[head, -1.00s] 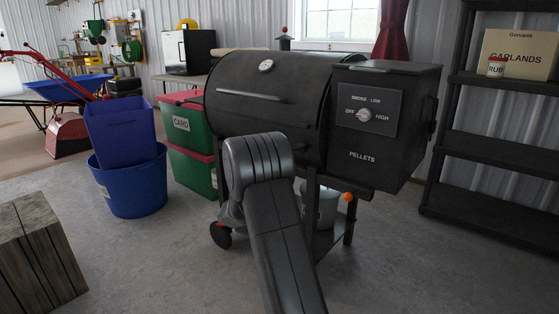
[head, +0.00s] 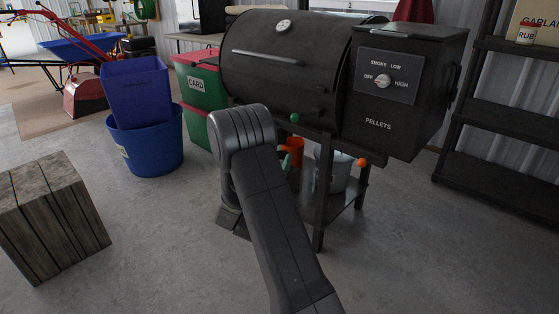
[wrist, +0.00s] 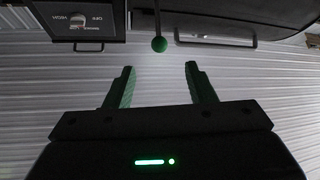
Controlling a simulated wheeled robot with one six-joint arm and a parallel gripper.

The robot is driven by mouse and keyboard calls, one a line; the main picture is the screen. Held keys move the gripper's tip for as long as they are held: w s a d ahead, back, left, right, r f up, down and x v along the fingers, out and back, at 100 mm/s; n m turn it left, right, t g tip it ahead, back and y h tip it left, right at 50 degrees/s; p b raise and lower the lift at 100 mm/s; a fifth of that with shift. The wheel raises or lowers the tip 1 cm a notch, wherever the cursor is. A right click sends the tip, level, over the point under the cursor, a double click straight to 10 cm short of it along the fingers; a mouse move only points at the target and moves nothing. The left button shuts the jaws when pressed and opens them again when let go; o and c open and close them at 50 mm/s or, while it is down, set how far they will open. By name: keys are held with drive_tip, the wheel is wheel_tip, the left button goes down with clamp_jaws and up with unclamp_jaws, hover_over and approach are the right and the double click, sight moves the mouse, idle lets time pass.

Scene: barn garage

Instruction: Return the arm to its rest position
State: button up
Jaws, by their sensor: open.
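My arm (head: 278,225) reaches up from the bottom of the head view and bends in front of the black pellet grill (head: 290,62). In the wrist view my gripper (wrist: 160,85) has two green-padded fingers, spread apart with nothing between them. The grill shows upside down there, with its dial panel (wrist: 80,22) at top left. The arm hides the gripper's fingers in the head view.
A wooden block (head: 50,220) stands at left. A blue tub (head: 148,150) and stacked bins (head: 198,82) stand left of the grill. A black shelf (head: 510,125) is at right. A grey bucket (head: 332,168) sits under the grill. The front floor is clear.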

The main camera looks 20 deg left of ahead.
drive_tip(key=b+x, duration=0.2)
drive_tip(key=x, duration=1.2)
drive_tip(key=shift+s+b, duration=0.1)
drive_tip(key=shift+b, duration=0.3)
drive_tip(key=shift+s, duration=0.15)
